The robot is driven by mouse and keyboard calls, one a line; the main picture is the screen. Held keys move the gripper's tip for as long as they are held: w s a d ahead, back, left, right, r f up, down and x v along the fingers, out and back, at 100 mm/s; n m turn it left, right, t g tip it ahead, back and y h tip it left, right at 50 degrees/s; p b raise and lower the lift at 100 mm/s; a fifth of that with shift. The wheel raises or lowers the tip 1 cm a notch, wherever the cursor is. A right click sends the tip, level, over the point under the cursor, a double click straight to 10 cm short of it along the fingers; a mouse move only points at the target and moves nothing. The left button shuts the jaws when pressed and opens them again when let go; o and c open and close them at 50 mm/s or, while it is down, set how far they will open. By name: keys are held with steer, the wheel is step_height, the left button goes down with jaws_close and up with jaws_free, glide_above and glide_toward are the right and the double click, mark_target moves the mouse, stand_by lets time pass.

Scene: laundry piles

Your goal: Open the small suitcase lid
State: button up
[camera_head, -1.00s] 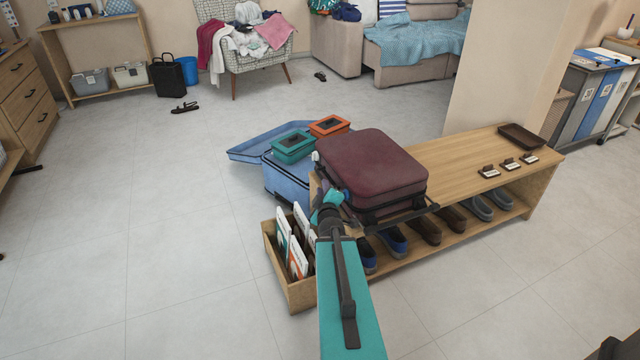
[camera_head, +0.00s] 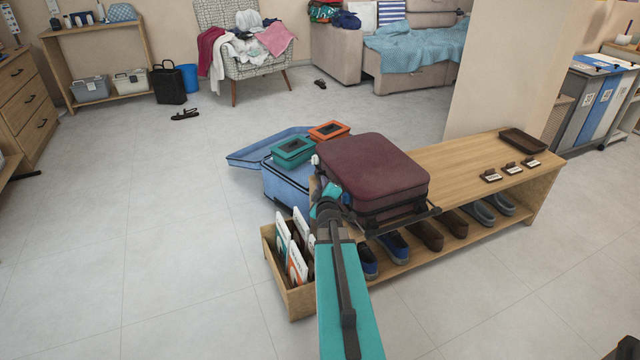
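The small suitcase (camera_head: 372,165) is maroon and lies flat on the left end of a wooden bench. Its lid looks closed; a dark band and a dark bar run along its lower front edge, and I cannot tell whether there is a gap there. My teal arm reaches up from the bottom of the picture to the suitcase's front left corner. My gripper (camera_head: 346,200) is at that corner, close against the suitcase. Its fingers are mostly hidden or too small to make out, and I cannot tell whether they touch it.
The wooden bench (camera_head: 455,155) holds a brown tray (camera_head: 524,141) and small labelled stands, with shoes below. A wooden bin (camera_head: 291,295) of folders stands left of my arm. Behind it, an open blue suitcase (camera_head: 285,187) carries teal and orange cases.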

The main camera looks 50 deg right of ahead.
steer(key=shift+x, duration=1.65)
jaws_close()
steer(key=shift+s+a, duration=0.1)
steer(key=shift+a, duration=0.15)
steer(key=shift+d, duration=0.2)
steer(key=shift+r, duration=0.1)
